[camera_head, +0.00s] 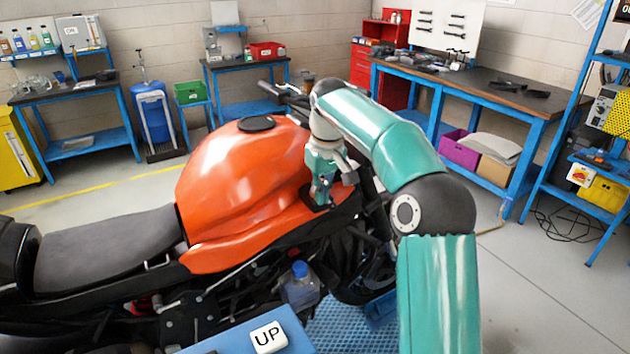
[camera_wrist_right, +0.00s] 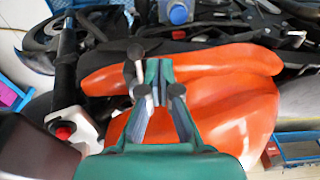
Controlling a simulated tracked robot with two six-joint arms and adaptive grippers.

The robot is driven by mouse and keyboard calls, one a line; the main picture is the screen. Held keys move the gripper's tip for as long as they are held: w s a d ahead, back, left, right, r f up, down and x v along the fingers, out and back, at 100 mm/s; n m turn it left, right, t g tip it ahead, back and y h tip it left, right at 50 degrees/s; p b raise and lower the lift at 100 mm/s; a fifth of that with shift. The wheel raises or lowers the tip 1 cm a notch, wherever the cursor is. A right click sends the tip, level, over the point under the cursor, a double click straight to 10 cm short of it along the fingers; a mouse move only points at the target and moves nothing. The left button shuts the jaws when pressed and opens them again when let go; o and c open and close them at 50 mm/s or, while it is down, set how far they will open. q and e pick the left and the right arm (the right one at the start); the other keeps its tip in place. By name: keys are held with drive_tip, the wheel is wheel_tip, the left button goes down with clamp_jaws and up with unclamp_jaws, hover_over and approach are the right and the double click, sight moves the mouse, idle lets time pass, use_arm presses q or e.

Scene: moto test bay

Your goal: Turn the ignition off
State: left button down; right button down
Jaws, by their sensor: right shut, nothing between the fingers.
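The motorcycle shows in the head view with its orange tank (camera_head: 235,185), which also shows in the wrist view (camera_wrist_right: 245,100). My right gripper (camera_head: 319,203) points down beside the front right of the tank. In the wrist view the right gripper (camera_wrist_right: 158,68) has its fingers together with nothing between them, over the front of the tank. I cannot tell whether it touches the bike. I cannot make out the ignition switch or a key in either view; my right arm and gripper cover part of the steering area. My left gripper is not in view.
The handlebar (camera_head: 285,95) sticks out behind my right arm. In the wrist view a red button (camera_wrist_right: 62,132) sits on a white housing at the left. A blue-capped bottle (camera_head: 300,285) is low beside the bike. A blue workbench (camera_head: 480,85) stands at the back right.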

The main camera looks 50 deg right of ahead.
wheel_tip(320, 180, up, 5)
drive_tip(key=shift+r+p, duration=0.2)
drive_tip(key=shift+p, duration=0.9)
